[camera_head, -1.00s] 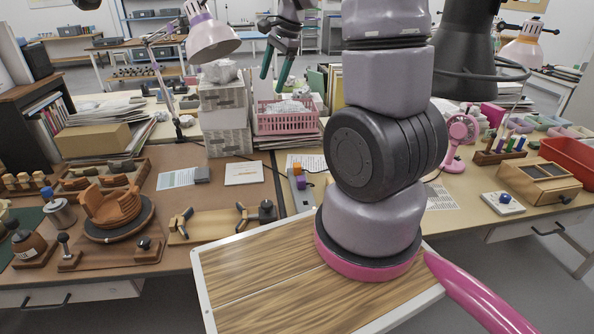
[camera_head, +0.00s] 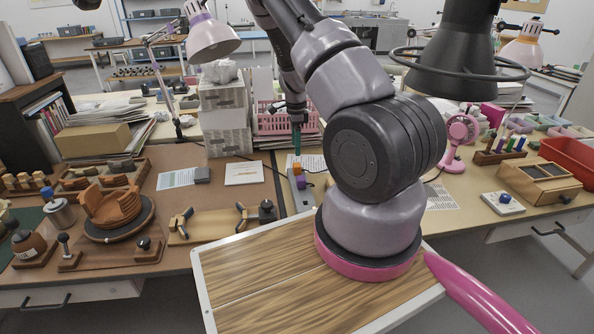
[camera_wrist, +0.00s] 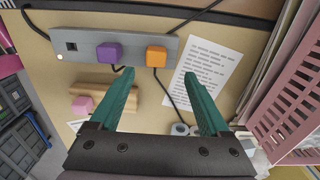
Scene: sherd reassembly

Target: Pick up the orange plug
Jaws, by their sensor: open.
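The orange plug (camera_wrist: 156,56) sits on a grey power strip (camera_wrist: 75,44) in the wrist view, with a dark cable running from it. A purple plug (camera_wrist: 109,53) sits beside it on the same strip. In the head view the orange plug (camera_head: 298,169) shows small, just below my gripper (camera_head: 297,140). In the wrist view my gripper (camera_wrist: 160,95) has two green fingers spread apart with nothing between them.
A printed sheet (camera_wrist: 207,75) lies right of the strip. A pink crate (camera_wrist: 285,115) stands at the right in the wrist view. A wooden block (camera_wrist: 105,94) and a pink block (camera_wrist: 82,105) lie near the left finger.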

